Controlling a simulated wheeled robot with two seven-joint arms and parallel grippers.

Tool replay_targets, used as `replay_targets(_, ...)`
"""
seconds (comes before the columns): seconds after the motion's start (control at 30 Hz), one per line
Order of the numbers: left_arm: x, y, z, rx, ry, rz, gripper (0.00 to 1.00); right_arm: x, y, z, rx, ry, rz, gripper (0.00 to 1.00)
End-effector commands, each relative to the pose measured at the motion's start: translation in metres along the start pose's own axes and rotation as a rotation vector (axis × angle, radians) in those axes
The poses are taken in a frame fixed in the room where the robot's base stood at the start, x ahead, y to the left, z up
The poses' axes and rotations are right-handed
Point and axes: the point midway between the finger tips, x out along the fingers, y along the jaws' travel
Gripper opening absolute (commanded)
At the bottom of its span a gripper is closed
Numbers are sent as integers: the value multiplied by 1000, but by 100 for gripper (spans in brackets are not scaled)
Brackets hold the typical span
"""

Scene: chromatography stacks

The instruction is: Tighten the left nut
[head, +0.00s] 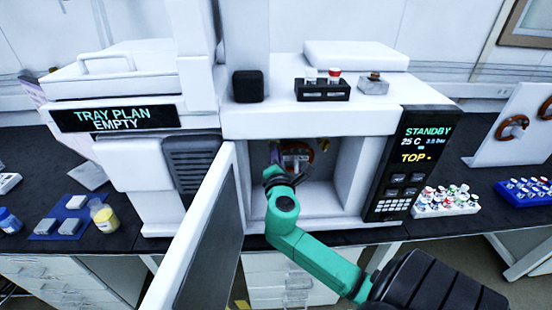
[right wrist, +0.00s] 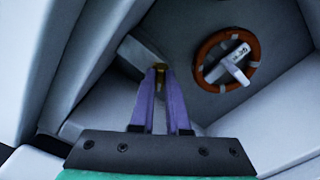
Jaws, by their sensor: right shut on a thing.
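In the right wrist view, a small brass-coloured nut (right wrist: 160,72) shows between the tips of my right gripper (right wrist: 159,78), whose two purple fingers are shut on it. It sits beside a grey block (right wrist: 141,54) at the back of the compartment; most of the nut is hidden by the fingers. In the head view my right gripper (head: 273,156) reaches into the open compartment at its left side, and the nut cannot be made out there. My left gripper is not in view.
An orange ring with a white handle (right wrist: 204,67) is on the compartment's back wall, right of my fingers. The open door (head: 203,240) stands left of my right arm. The control panel (head: 408,165) reads STANDBY. Vial racks (head: 445,210) stand on the counter at right.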

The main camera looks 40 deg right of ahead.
Motion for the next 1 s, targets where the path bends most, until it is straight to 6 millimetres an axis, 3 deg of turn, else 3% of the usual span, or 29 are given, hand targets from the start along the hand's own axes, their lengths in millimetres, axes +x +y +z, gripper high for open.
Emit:
replay_targets(0.5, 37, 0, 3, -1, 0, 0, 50, 0, -5, -2, 450, 0, -3, 0)
replay_targets(1.0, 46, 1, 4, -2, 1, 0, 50, 0, -4, -2, 625, 1, -3, 0)
